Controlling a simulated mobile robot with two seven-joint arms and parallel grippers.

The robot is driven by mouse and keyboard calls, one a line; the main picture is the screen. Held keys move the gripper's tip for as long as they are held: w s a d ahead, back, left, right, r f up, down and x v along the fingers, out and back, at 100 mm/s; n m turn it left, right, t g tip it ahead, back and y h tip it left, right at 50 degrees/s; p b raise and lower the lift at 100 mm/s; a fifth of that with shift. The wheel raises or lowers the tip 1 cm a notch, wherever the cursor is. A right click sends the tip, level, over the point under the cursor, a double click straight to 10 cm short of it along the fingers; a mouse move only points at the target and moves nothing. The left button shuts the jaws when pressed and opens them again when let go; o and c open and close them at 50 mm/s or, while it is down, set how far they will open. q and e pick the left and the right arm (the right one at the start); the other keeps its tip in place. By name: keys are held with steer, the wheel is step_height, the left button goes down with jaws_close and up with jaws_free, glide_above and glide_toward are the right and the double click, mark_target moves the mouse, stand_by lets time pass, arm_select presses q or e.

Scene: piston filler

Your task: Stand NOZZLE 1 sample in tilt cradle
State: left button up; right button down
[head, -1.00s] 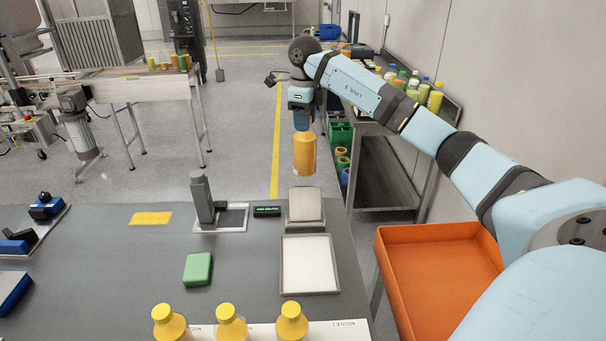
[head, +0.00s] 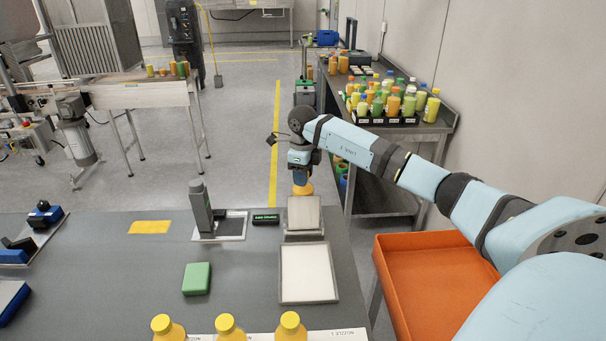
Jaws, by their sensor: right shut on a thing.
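My right gripper (head: 301,173) is shut on an orange-yellow bottle (head: 303,188) at the far edge of the table. Only a small upper part of the bottle shows; the rest is hidden behind the grey tilt cradle (head: 304,213). I cannot tell whether the bottle touches the cradle. The cradle has a slanted plate and stands behind a white square tray (head: 307,299). My left gripper is not in view.
Three yellow-capped bottles (head: 228,326) stand at the front edge by a white label strip (head: 350,333). A grey upright device (head: 201,207), a small dark display (head: 266,219) and a green block (head: 197,279) are on the table. An orange bin (head: 430,270) is at right.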

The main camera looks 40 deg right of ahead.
steer(key=c, duration=0.7)
jaws_free()
steer(key=shift+c, duration=0.2)
steer(key=shift+r, duration=0.45)
step_height(320, 180, up, 11)
steer(key=b, duration=0.1)
steer(key=shift+r, duration=0.2)
